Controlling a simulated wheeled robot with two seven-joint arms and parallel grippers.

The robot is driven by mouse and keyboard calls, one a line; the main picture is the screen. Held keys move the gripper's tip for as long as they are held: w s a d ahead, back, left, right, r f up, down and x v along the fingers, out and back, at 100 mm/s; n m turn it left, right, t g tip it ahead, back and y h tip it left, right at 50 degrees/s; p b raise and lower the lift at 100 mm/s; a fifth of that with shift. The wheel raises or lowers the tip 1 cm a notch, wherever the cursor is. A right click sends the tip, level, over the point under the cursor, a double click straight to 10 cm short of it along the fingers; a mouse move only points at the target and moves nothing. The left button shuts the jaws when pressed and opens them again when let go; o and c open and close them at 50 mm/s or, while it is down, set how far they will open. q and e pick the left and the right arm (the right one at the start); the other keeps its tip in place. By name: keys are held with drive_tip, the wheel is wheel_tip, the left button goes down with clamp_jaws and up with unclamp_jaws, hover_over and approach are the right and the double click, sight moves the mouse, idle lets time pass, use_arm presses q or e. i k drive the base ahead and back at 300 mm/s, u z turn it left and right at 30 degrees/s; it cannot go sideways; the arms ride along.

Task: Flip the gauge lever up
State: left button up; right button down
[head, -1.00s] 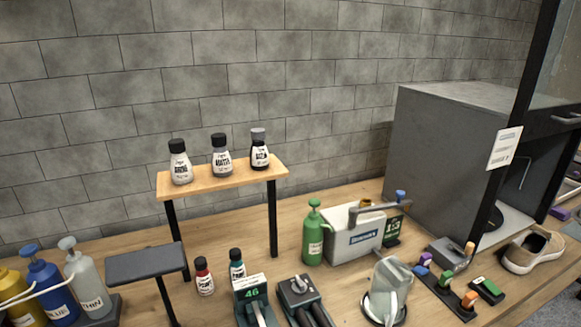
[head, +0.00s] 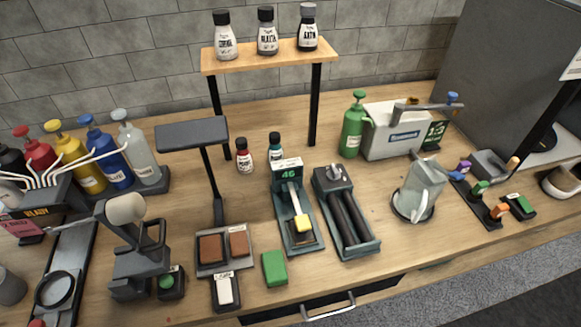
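A dark green stand with a small sign reading 46 (head: 288,169) is on the middle of the workbench. I cannot tell for certain which of these is the gauge. Neither of my grippers is in view.
A twin-roller unit (head: 348,218) stands right of the 46 stand, then a grey tilted cup (head: 420,187). A green block (head: 275,268) lies in front. Colored pump bottles (head: 103,158) stand left.

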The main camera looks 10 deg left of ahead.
sight(303, 224)
drive_tip(key=u, duration=2.15)
drive_tip(key=k, duration=1.2)
drive_tip(key=z, duration=0.85)
drive_tip(key=i, duration=0.5)
